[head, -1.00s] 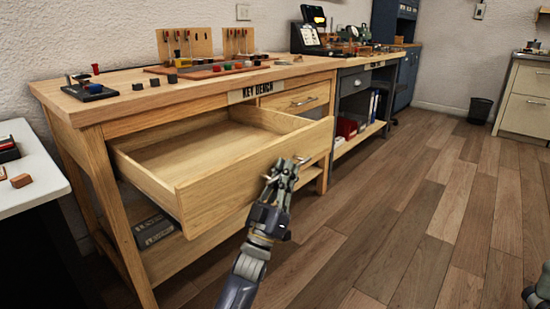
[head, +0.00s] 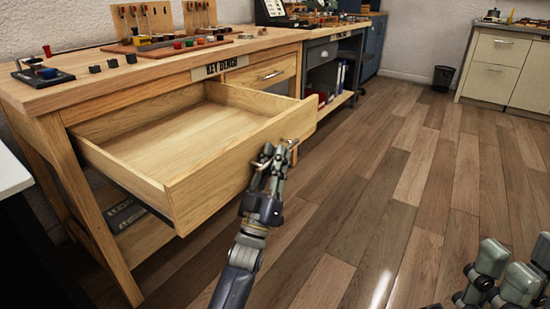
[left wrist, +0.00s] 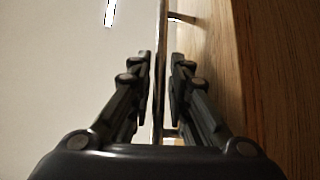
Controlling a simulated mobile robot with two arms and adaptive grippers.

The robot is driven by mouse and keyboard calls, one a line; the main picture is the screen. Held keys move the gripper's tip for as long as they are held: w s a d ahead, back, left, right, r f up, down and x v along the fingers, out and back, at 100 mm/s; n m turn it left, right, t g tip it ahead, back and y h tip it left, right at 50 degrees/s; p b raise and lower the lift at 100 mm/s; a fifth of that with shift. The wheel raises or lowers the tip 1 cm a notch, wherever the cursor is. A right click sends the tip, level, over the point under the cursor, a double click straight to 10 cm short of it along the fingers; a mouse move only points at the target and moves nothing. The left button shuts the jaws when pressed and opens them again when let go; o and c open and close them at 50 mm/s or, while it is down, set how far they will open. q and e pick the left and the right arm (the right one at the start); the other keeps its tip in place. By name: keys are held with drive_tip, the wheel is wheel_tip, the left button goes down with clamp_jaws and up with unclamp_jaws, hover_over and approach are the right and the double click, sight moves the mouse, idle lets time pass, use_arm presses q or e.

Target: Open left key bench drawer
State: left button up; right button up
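The left key bench drawer (head: 240,158) is a light wooden box pulled well out of the bench (head: 150,85), with its empty inside showing. My left gripper (head: 274,157) is at the drawer's front, at its bar handle (head: 293,146). In the left wrist view the handle bar (left wrist: 160,60) runs between the two fingers (left wrist: 161,85). Narrow gaps show on both sides, so the gripper is around the bar but not clamped on it. Grey parts of my right arm or gripper (head: 500,275) show at the lower right; their fingertips are not clear.
A second, closed drawer (head: 262,72) sits to the right of the open one. A lower shelf (head: 150,245) holds a dark box. A white table edge (head: 12,175) is at the left. The wooden floor (head: 390,190) to the right is clear.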

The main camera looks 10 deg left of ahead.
use_arm(q)
drive_tip(key=v, duration=1.2)
idle(0.3)
